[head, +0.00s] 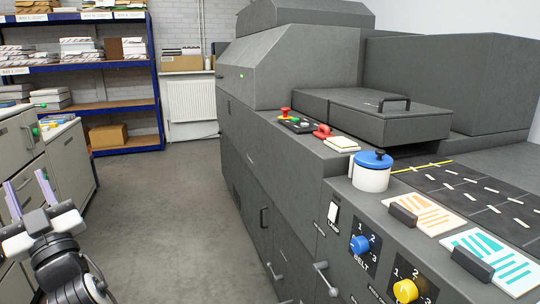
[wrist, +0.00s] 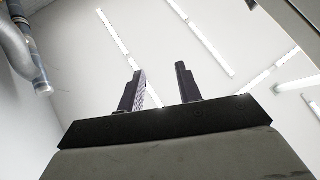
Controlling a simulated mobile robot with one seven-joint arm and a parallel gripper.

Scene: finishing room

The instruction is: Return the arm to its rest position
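My gripper (head: 28,191) is at the lower left of the head view, on my raised arm, with its fingers pointing up. In the wrist view the two dark fingers of my gripper (wrist: 164,86) stand apart with nothing between them. My gripper is in front of the grey cabinets at the left and well apart from the machine. The lower part of my arm is cut off by the frame edge.
A large grey machine (head: 285,170) fills the right, with a blue-lidded white pot (head: 372,178), a blue knob (head: 360,245) and a yellow knob (head: 405,290). Grey cabinets (head: 70,165) stand close at the left. Blue shelving (head: 155,90) is at the back. The middle floor (head: 175,220) is clear.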

